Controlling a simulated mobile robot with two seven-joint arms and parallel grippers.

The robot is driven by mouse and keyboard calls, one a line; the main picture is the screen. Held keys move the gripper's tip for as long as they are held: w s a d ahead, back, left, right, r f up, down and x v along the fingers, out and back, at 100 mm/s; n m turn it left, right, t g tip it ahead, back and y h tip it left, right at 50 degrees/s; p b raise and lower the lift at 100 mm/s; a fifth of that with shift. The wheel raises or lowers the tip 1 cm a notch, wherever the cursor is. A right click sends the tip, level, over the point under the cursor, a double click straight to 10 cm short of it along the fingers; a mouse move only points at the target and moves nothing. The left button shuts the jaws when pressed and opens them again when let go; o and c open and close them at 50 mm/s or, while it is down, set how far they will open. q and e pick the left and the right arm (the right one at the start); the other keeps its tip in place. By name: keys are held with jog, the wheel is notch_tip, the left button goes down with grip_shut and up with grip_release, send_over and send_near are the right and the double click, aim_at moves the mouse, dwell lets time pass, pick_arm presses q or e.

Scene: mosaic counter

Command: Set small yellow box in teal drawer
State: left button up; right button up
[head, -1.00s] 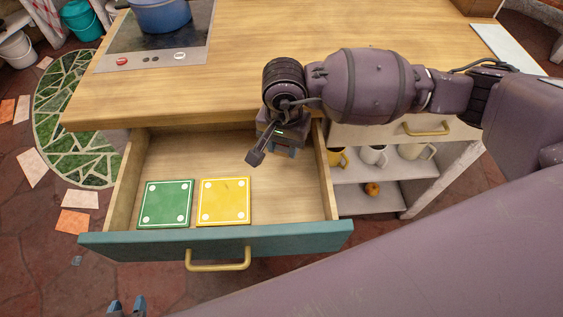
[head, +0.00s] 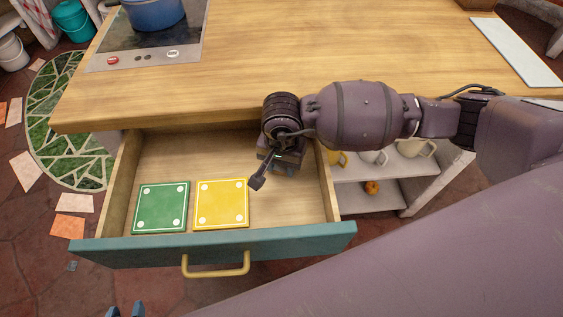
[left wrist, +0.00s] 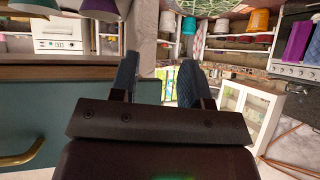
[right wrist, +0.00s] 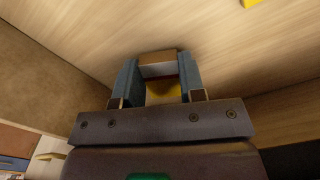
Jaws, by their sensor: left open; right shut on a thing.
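The teal drawer (head: 290,239) is pulled open below the wooden counter, its brass handle towards me. A green square (head: 160,206) and a yellow square (head: 221,203) lie flat on its floor. My right gripper (right wrist: 158,70) reaches into the back right part of the drawer. It is shut on the small yellow box (right wrist: 163,91), which shows yellow, red and pale parts between the fingers. The head view hides the box behind the arm; I cannot tell whether it touches the drawer floor. My left gripper (left wrist: 158,75) is open and empty, outside the drawer; its tips (head: 125,311) show at the bottom left.
A hob with a blue pot (head: 155,14) stands on the counter (head: 330,50). An open shelf (head: 375,202) with mugs is right of the drawer. The drawer's right wall (head: 328,190) is close to my right gripper. The drawer's middle floor is clear.

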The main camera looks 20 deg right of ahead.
jog(key=shift+f, duration=0.25)
jog(key=o, duration=0.9)
pick_arm(q)
jog(key=shift+s+a+f, duration=0.15)
jog(key=shift+s+f, duration=0.15)
jog(key=shift+s, duration=0.1)
jog(key=shift+w+r+p, duration=0.2)
jog(key=shift+r+p, duration=0.85)
jog(key=shift+r, duration=0.05)
pick_arm(e)
jog(key=shift+r, duration=6.25)
